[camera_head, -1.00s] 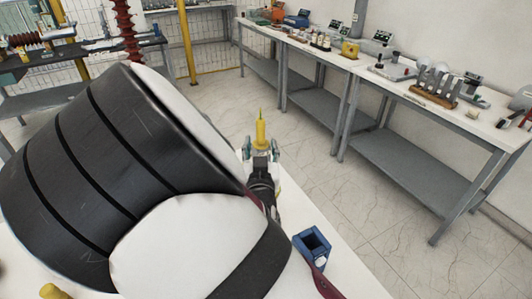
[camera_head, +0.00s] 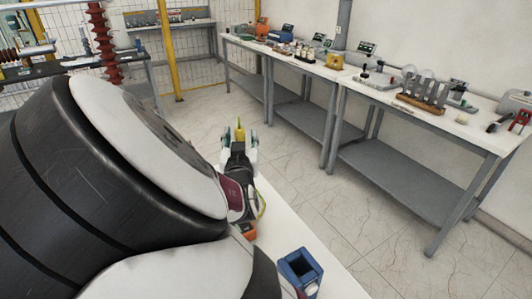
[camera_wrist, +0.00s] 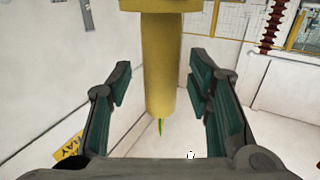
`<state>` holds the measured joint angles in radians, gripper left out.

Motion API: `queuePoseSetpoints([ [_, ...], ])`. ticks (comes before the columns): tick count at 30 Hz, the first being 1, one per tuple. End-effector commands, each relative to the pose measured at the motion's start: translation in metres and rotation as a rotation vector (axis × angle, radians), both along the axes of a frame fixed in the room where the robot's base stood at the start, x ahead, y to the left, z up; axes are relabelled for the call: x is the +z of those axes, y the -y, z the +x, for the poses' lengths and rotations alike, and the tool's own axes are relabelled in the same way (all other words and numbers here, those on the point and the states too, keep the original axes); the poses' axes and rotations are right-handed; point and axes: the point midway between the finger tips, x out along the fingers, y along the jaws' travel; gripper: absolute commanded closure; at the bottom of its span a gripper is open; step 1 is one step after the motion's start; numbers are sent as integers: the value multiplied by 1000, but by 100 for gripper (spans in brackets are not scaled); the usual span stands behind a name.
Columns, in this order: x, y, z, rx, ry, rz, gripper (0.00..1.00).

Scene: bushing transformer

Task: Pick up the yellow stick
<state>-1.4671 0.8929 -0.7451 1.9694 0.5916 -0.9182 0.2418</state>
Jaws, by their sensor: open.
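The yellow stick (camera_head: 240,133) shows small in the head view, just beyond my gripper (camera_head: 239,152). In the wrist view the yellow stick (camera_wrist: 162,60) comes down from the top middle, with a wider yellow part at its upper end and a thin green-yellow tip at its lower end. My gripper (camera_wrist: 160,84) is open, with one dark green-padded finger on each side of the stick. Clear gaps show between both fingers and the stick. My arm hides much of the surface in the head view.
A blue open-topped box (camera_head: 300,270) stands on the white table (camera_head: 339,285) at the lower middle. Grey-legged workbenches (camera_head: 405,130) with tools line the right wall. A red ribbed insulator (camera_head: 103,45) stands at upper left. The tiled floor between is clear.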

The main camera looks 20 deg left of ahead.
Motion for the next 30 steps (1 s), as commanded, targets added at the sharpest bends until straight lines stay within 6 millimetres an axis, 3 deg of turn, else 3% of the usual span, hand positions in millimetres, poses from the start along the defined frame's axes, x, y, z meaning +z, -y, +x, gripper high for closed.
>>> queuePoseSetpoints([
  [4,1,0,-1,0,0,0,54],
  [10,0,0,-1,0,0,0,97],
  [11,0,0,-1,1,0,0,100],
  [23,4,0,-1,0,1,1,100],
  [30,26,0,-2,-1,-1,4,100],
])
